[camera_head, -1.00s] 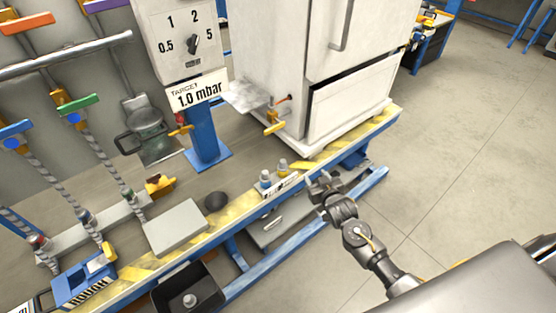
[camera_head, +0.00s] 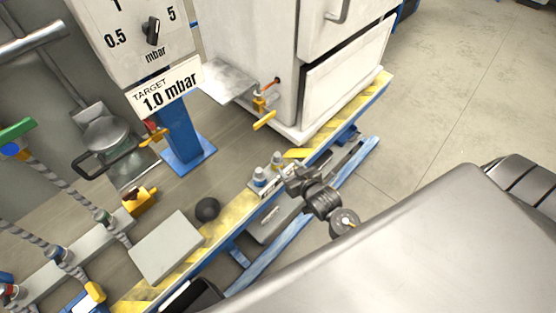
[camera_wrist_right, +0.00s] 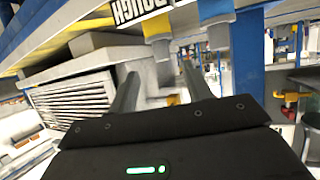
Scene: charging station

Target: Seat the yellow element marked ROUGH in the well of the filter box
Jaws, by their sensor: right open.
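The yellow element (camera_head: 277,159), with a grey top, stands beside a blue one (camera_head: 260,176) in a small rack on the bench's striped front edge. In the right wrist view the yellow element (camera_wrist_right: 157,27) is near the top, beside an upside-down ROUGH label (camera_wrist_right: 138,9). My right gripper (camera_head: 292,174) is open and empty, close to the rack's front side. Its fingers (camera_wrist_right: 160,78) point towards the yellow element, apart from it. I cannot tell for sure which thing is the filter box, and its well is not visible. My left gripper is out of view.
A blue post holds the mbar dial (camera_head: 150,35). A white cabinet (camera_head: 340,95) stands behind. A blue rail (camera_head: 300,222) runs below the bench edge. Open floor (camera_head: 455,80) is at right.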

